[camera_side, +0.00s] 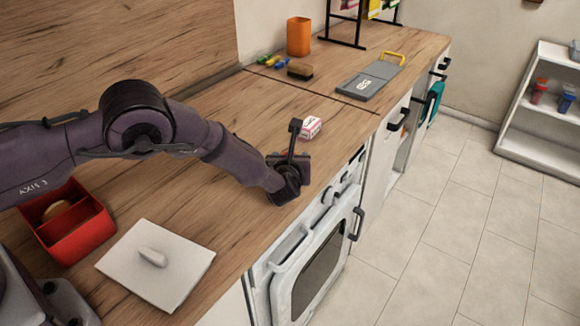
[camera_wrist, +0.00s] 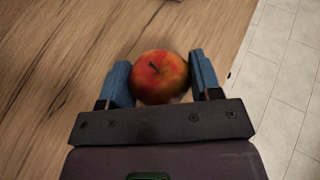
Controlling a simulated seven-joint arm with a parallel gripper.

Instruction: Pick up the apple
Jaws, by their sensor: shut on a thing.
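A red and yellow apple (camera_wrist: 160,78) with a dark stem shows in the wrist view, between the two blue fingers of my gripper (camera_wrist: 162,84). My gripper is shut on the apple. The wood worktop (camera_wrist: 60,60) lies behind it; I cannot tell whether the apple touches it. In the side view my gripper (camera_side: 290,165) is over the front edge part of the worktop, above the oven, and the apple is mostly hidden by it.
A small white and red box (camera_side: 310,128) stands just behind my gripper. A red bin (camera_side: 85,240) and a white lid (camera_side: 180,272) lie at the near left. A brush (camera_side: 300,71), a grey board (camera_side: 362,85) and an orange cup (camera_side: 299,37) are farther back. The floor drops off right.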

